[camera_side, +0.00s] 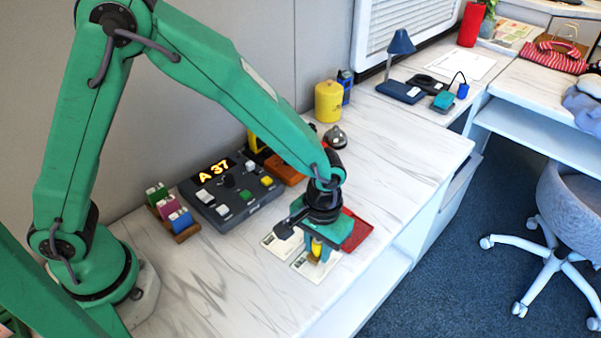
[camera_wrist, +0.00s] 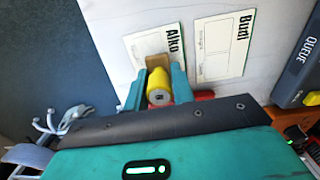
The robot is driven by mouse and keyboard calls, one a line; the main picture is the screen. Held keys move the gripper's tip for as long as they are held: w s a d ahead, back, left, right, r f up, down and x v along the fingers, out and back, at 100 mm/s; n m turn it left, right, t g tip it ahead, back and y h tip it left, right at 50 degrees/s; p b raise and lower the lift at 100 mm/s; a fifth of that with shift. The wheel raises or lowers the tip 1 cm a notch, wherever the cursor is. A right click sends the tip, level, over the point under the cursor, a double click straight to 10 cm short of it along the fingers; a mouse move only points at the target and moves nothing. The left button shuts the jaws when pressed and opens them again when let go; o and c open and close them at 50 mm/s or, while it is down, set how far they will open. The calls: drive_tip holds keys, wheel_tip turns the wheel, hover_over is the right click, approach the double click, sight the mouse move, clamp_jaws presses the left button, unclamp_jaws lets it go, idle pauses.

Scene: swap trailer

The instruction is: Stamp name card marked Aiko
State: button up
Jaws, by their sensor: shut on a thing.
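The name card marked Aiko (camera_wrist: 150,44) lies flat on the white desk in the wrist view; it is the front card in the side view (camera_side: 308,268). My gripper (camera_side: 317,250) points down over its edge and is shut on a yellow-handled stamp (camera_side: 316,248). In the wrist view the yellow handle (camera_wrist: 159,86) sits between the jaws (camera_wrist: 158,88), with a tan block at its far end over the lower part of the Aiko card. I cannot tell whether the stamp touches the card.
The Budi card (camera_wrist: 222,50) lies beside the Aiko card. A red tray (camera_side: 357,232) is just right of my gripper. A grey panel (camera_side: 235,208) showing A 37 and a wooden rack (camera_side: 184,232) of small coloured blocks stand left. The front-left desk is clear.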

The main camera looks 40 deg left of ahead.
drive_tip(key=shift+f, duration=0.5)
idle(1.0)
drive_tip(key=shift+r, duration=3.55)
